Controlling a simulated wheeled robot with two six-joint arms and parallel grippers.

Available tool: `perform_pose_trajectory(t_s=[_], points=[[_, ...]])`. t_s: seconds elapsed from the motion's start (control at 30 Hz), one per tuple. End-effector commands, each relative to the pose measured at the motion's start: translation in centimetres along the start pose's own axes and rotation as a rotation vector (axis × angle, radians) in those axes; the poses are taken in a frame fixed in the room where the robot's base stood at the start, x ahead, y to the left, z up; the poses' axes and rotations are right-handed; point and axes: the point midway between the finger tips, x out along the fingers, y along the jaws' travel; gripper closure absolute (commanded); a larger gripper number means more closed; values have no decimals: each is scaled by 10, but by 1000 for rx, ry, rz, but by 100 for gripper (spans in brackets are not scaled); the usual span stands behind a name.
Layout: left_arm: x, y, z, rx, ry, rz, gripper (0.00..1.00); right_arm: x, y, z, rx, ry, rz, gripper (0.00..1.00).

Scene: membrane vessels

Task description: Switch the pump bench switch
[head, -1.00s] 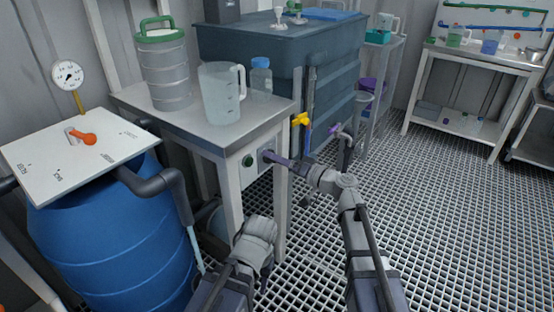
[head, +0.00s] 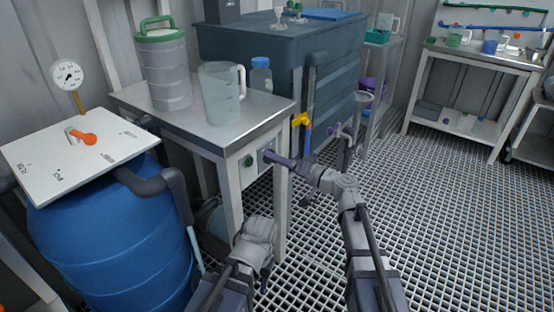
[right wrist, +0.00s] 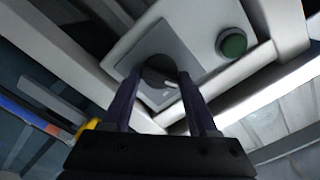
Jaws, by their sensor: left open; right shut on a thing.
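The pump bench switch is a dark round knob with a pale mark, on a grey plate (right wrist: 178,50) on the white panel under the steel bench (head: 190,115). The knob (right wrist: 158,68) shows in the right wrist view between my finger tips. My right gripper (head: 268,156) reaches the panel from the right, its two dark purple fingers shut on the knob from both sides; they partly hide it. A green round button (right wrist: 232,43) sits beside the plate and also shows in the head view (head: 248,161). My left gripper (head: 264,268) hangs low before the bench, open and empty.
A measuring jug (head: 220,95), a blue-capped bottle (head: 261,75) and a green-lidded canister (head: 166,70) stand on the bench. A blue barrel (head: 110,235) stands at left. A yellow-handled valve (head: 300,120) is close right of the panel. The grating floor at right is clear.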

Motion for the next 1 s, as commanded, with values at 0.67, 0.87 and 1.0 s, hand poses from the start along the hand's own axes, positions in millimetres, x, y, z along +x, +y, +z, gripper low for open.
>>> perform_pose_trajectory(t_s=[0.67,0.87,1.0], points=[[2,0,0,0,0,0,51,0,2,0,564,0,0,96],[2,0,0,-1,0,0,51,0,2,1,734,0,0,96],[2,0,0,-1,0,0,51,0,2,1,832,1,0,96]])
